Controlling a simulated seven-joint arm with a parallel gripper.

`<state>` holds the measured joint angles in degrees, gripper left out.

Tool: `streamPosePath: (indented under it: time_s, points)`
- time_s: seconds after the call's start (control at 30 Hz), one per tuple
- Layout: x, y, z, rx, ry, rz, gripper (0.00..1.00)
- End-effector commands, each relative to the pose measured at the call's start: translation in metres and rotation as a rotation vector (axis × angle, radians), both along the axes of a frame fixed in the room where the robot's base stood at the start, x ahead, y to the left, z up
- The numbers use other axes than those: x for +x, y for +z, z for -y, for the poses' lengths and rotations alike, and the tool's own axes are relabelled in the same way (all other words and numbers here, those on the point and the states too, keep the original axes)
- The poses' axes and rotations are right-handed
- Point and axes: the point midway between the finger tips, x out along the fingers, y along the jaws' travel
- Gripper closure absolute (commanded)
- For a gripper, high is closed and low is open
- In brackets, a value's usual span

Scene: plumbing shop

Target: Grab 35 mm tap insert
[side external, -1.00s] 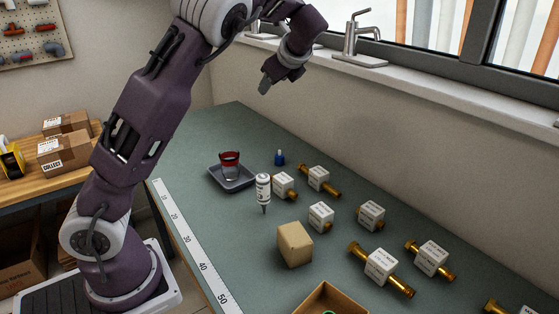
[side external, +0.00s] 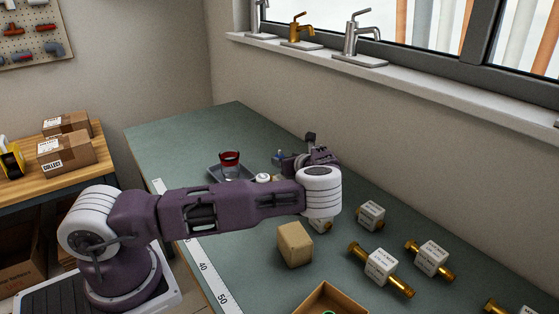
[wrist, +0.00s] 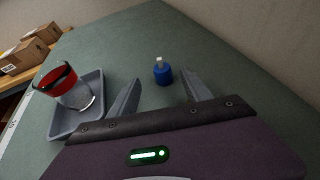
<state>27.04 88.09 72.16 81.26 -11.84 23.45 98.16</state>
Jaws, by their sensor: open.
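Another white block (side external: 320,227) is partly hidden by my arm. Label print is too small to read, so I cannot tell which is 35 mm. My gripper (wrist: 160,77) is open and empty, low over the far part of the bench.
A grey tray (wrist: 62,125) holds a red-banded clear cup (wrist: 75,90), left of the fingers. A tan block (side external: 295,245) and an open cardboard box (side external: 325,300) are nearer the front. The wall and window sill (side external: 330,60) bound the bench's far side.

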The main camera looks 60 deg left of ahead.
Motion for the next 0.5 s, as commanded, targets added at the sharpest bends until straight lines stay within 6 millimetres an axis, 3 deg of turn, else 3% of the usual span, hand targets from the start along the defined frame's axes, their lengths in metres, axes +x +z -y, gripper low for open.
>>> streamPosePath:
  time_s: [0.23, 0.5]
  points:
    - [0.012, -0.014, -0.042, 0.000, 0.002, -0.002, 0.43]
    - [0.014, -0.018, -0.050, -0.001, 0.001, -0.001, 0.43]
